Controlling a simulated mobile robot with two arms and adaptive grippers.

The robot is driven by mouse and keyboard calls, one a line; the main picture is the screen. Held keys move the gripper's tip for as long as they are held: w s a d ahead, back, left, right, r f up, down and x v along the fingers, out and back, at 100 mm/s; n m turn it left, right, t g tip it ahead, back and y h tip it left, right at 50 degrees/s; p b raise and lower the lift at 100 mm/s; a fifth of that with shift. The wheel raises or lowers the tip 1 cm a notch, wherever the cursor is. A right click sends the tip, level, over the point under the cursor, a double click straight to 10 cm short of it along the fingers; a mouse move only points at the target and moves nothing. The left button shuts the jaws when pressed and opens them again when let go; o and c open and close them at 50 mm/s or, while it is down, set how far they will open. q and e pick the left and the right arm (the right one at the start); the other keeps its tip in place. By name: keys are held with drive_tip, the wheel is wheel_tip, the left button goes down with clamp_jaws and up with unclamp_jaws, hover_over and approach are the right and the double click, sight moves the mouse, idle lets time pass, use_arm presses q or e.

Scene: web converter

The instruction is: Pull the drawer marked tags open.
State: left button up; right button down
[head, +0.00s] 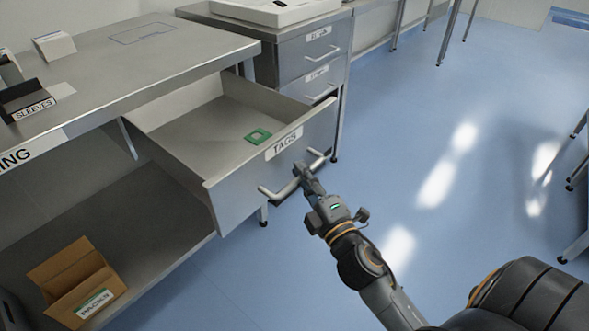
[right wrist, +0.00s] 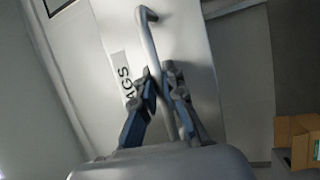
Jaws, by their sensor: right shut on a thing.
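The drawer marked TAGS (head: 240,172) is pulled well out from under the metal table, and its inside shows. A green square piece (head: 258,136) lies on its floor. The bar handle (head: 273,194) runs across the drawer's front, below the label (head: 284,143). My right gripper (head: 302,172) is shut on the handle, near its middle. In the right wrist view the two fingers (right wrist: 162,90) sit on both sides of the handle (right wrist: 150,45), next to the partly covered label (right wrist: 125,80). My left gripper is not in view.
A cardboard box (head: 78,283) stands on the lower shelf at left. The metal table (head: 130,75) holds a dark SLEEVES bin (head: 30,100). A cabinet with two labelled drawers (head: 305,60) stands behind the open drawer.

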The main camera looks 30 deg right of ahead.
idle(0.3)
drive_tip(key=c, duration=1.4)
unclamp_jaws()
drive_tip(key=shift+s, duration=0.15)
drive_tip(key=s+f, duration=0.2)
drive_tip(key=s, duration=0.9)
drive_tip(key=shift+s+a, duration=0.3)
